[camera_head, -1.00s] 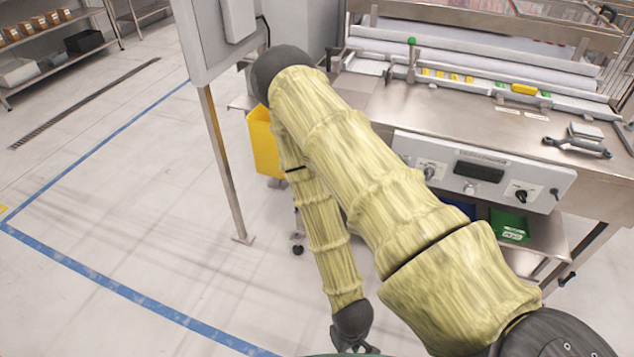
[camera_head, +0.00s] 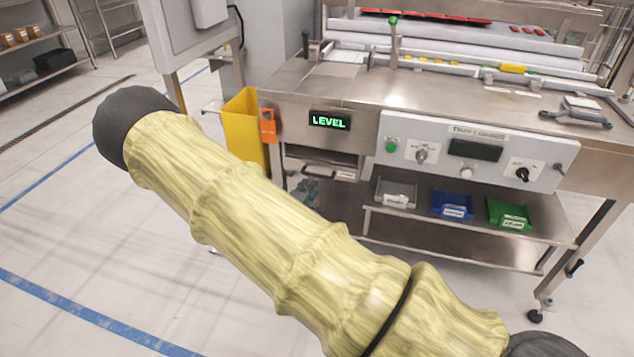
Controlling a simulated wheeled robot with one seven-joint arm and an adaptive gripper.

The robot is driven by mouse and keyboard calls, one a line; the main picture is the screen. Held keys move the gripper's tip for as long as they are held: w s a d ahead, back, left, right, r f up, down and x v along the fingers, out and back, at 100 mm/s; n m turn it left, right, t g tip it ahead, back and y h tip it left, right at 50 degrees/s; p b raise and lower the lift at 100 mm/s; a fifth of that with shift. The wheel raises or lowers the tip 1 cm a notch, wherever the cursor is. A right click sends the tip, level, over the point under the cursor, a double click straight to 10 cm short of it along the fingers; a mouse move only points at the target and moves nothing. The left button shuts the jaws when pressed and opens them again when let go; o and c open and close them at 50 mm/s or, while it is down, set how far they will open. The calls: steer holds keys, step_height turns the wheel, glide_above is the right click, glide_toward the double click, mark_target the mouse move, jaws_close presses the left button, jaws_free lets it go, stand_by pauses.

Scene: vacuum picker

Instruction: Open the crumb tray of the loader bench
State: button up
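The loader bench (camera_head: 345,92) is a steel bench on the right. Below its green "LEVEL" display (camera_head: 330,121), at the bench's left end, is a dark recess. A low metal front with a pale label (camera_head: 345,174) lies there and looks like the crumb tray; I cannot tell how far out it is. My thick yellow-sleeved arm crosses the foreground and hides the area below. A small grey-green shape (camera_head: 303,190) just below the recess may be part of my gripper, mostly hidden behind the arm. Its fingers cannot be made out.
A yellow bin (camera_head: 242,130) and an orange tag (camera_head: 268,126) are by the bench's left end. Grey (camera_head: 396,194), blue (camera_head: 453,204) and green (camera_head: 509,214) bins stand on the lower shelf. A control panel (camera_head: 470,150) fronts the bench. Floor at left is clear.

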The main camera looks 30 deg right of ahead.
mark_target(316, 176)
steer(key=x, duration=1)
steer(key=shift+w+d+f+b, duration=0.1)
steer(key=shift+w+d+b, duration=0.05)
steer(key=shift+w+b, duration=0.15)
steer(key=shift+s, duration=0.1)
jaws_close()
